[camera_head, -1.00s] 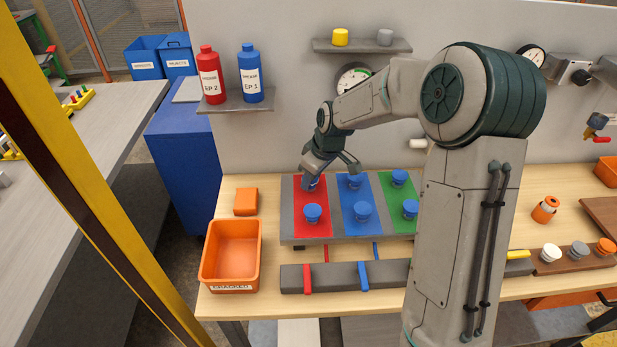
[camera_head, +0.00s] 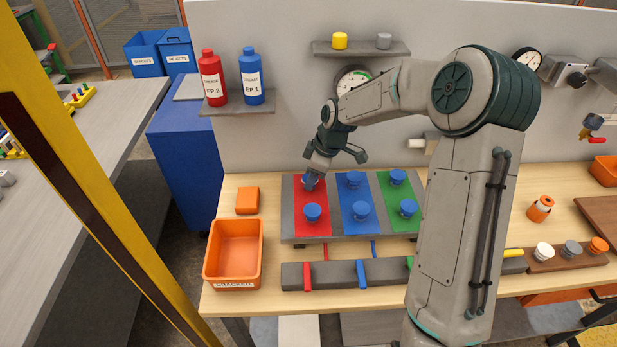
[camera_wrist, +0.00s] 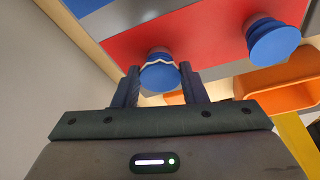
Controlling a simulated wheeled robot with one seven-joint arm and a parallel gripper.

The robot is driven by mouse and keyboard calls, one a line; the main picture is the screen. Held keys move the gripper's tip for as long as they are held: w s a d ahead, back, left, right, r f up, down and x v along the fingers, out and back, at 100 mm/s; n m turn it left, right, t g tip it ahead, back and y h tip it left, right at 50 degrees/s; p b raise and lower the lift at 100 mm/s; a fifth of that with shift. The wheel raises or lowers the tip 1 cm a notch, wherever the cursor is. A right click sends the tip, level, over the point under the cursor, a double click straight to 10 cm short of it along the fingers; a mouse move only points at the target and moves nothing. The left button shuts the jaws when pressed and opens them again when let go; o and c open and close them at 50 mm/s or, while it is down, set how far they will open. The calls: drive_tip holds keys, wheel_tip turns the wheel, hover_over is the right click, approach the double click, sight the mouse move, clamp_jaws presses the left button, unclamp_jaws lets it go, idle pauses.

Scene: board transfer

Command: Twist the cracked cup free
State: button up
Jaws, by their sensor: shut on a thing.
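The cracked cup is a blue cup (camera_wrist: 160,72) with a jagged pale line round its side. In the head view my gripper (camera_head: 312,176) comes down on the cup from behind. A second blue cup (camera_head: 313,212) sits at the front of the red strip and shows no crack. It also shows in the wrist view (camera_wrist: 270,40).
More blue cups stand on the blue strip (camera_head: 371,228) and green strip (camera_head: 400,225). An empty orange bin (camera_head: 233,282) labelled CRACKED stands left of the board, with a small orange block (camera_head: 247,201) behind it. A bar with coloured levers (camera_head: 325,275) lies in front.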

idle(0.3)
drive_tip(key=n+p, duration=0.1)
drive_tip(key=n, duration=0.1)
drive_tip(key=shift+w+r+n+g+p, duration=0.15)
drive_tip(key=shift+n+g+p, duration=0.25)
drive_tip(key=o, duration=1)
drive_tip(key=b+v, duration=0.2)
drive_tip(key=v, duration=1.2)
drive_tip(key=s+d+m+t+h, duration=0.1)
drive_tip(key=s+d+m, duration=0.2)
drive_tip(key=s+m, duration=0.5)
drive_tip(key=s+d+r+m+t+h, duration=0.1)
drive_tip(key=s+d+m, duration=0.3)
drive_tip(key=s, duration=1.7)
drive_tip(key=m+t+h, duration=0.1)
drive_tip(key=m, duration=0.4)
drive_tip(key=shift+r, duration=0.3)
